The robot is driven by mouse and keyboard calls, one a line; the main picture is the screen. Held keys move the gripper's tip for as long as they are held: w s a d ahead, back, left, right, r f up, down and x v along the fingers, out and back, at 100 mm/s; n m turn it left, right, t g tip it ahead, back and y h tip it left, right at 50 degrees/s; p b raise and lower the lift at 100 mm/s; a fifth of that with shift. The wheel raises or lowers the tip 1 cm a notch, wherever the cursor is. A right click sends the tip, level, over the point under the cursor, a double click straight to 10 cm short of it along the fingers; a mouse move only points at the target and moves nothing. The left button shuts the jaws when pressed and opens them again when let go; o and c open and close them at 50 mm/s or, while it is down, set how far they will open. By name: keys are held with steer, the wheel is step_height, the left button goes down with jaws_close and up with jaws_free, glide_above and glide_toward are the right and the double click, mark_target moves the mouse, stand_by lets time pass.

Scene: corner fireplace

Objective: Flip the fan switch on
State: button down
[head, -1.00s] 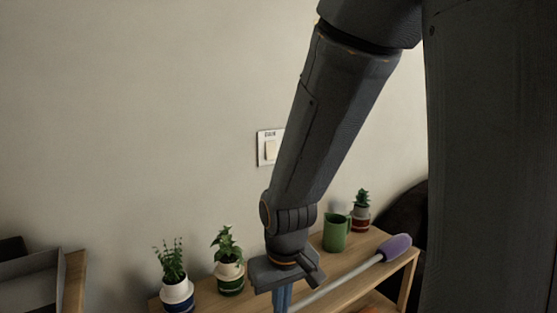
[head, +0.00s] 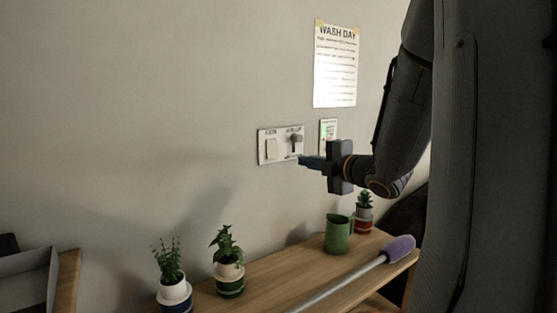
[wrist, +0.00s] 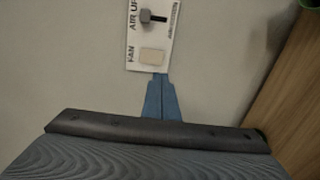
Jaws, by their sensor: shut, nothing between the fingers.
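A white switch plate (head: 263,157) is on the wall and carries two controls. The left one is a flat cream rocker (head: 272,149), which sits beside the word FAN in the wrist view (wrist: 152,56). The right one is a dark toggle lever (head: 295,140), also in the wrist view (wrist: 152,16), with a label starting "AIR". I cannot tell which way the rocker is set. My gripper (head: 301,160) is shut and empty, its blue fingers pointing left at the plate's lower right edge. In the wrist view the fingertips (wrist: 160,75) lie just below the rocker; contact is unclear.
Below is a wooden shelf (head: 262,288) with potted plants (head: 228,262), a green mug (head: 338,235) and a purple-ended rod (head: 398,249). The wall left of the plate is clear.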

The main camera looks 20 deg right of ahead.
mark_target(273, 156)
steer(key=p+x, duration=0.3)
steer(key=x, duration=1)
steer(key=shift+w+p, duration=0.2)
steer(key=shift+p, duration=0.2)
steer(key=shift+w+a, duration=0.1)
steer(key=shift+w, duration=0.25)
steer(key=shift+w+f, duration=0.1)
